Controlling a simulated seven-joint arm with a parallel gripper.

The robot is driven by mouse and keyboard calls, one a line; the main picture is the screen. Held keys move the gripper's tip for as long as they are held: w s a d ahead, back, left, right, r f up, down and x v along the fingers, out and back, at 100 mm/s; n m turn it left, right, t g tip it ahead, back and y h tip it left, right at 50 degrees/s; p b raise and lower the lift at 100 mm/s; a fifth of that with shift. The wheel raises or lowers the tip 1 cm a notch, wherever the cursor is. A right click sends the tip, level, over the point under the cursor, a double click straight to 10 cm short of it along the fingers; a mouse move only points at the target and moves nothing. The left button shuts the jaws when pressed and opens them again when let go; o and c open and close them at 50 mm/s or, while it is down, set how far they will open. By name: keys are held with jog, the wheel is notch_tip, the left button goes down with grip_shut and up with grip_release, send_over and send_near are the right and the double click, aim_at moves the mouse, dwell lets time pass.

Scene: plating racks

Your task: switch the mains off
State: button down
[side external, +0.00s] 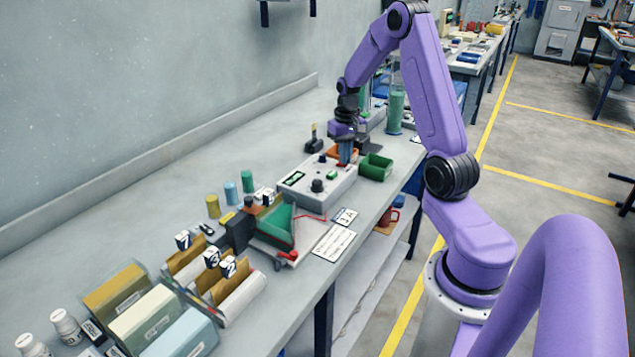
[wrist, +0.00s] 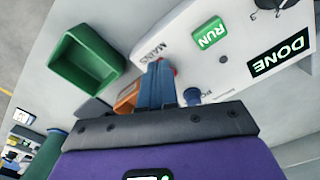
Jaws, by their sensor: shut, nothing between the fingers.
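The white power unit (side external: 317,188) sits on the bench with a black dial, a green button and a lit display. In the wrist view its panel (wrist: 225,70) reads DONE on the display and RUN on the green button (wrist: 209,33). The word MAINS (wrist: 150,52) is printed near its edge. My gripper (wrist: 159,66) is shut and empty, its blue fingertips right by that word. A bit of red (wrist: 174,70) shows beside the fingertips, mostly hidden; I cannot tell whether they touch it. In the side view my gripper (side external: 345,161) is at the unit's far end.
A dark blue knob (wrist: 192,95) stands on the panel close to my fingers. A green bin (side external: 375,167) stands right of the unit and an orange one (wrist: 128,97) behind my fingers. A green cylinder (side external: 396,110) stands farther back. Racks and cards fill the near bench.

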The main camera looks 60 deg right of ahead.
jog(key=shift+f, duration=0.25)
jog(key=shift+r, duration=3.45)
